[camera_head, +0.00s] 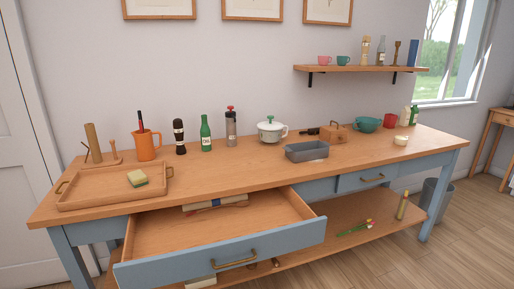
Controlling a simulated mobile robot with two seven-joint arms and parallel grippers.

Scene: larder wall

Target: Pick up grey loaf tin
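The grey loaf tin (307,151) stands upright on the wooden worktop, right of the middle, near the front edge. It is a low rectangular tin, open at the top. Nothing touches it that I can see. Neither of my grippers shows in the head view.
An open drawer (217,233) juts out below the worktop, left of the tin. A white lidded pot (271,131) stands behind the tin on its left, and a wooden box (335,133) behind it on the right. A tray (88,193) lies at the far left. Worktop left of the tin is clear.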

